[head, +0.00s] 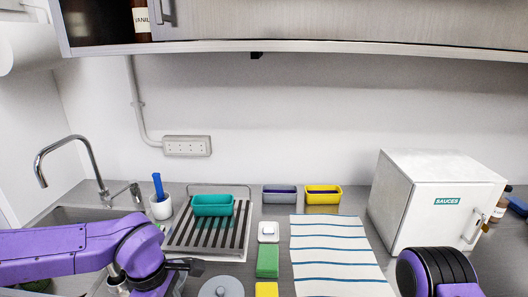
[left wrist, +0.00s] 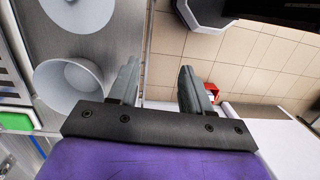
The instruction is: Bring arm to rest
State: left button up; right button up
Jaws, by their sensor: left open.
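My left arm comes in from the left in the head view, and its gripper (head: 188,267) is over the counter, just right of the sink and in front of the drying rack. In the left wrist view the gripper (left wrist: 158,85) shows two grey fingers held apart with nothing between them. Tiled floor shows past the fingertips. A purple and black part of my right arm shows at the lower right of the head view. My right gripper is out of the frame.
A drying rack (head: 178,238) holds a teal container (head: 212,205). A faucet (head: 72,150) stands at the left. A white SAUCES box (head: 425,203) stands right of a striped towel (head: 335,250). A pale bowl (left wrist: 70,82) is near my left gripper. A cabinet (head: 330,22) hangs above.

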pick_arm(q)
jog(key=s+a+f+m+t+y+b, duration=0.1)
jog(key=s+a+f+y+b, duration=0.2)
jog(key=f, duration=0.8)
jog(key=s+a+f+m+y+b, duration=0.25)
jog(key=a+f+y, duration=0.2)
jog(key=f, duration=0.75)
jog(key=s+a+f+m+t+h+b, duration=0.2)
jog(key=s+f+m, duration=0.5)
jog(key=s+f, duration=0.6)
jog(key=shift+s+a+f+t+h+b, duration=0.35)
jog(key=shift+a+f+t+h+b, duration=0.1)
jog(key=shift+a+f, duration=0.2)
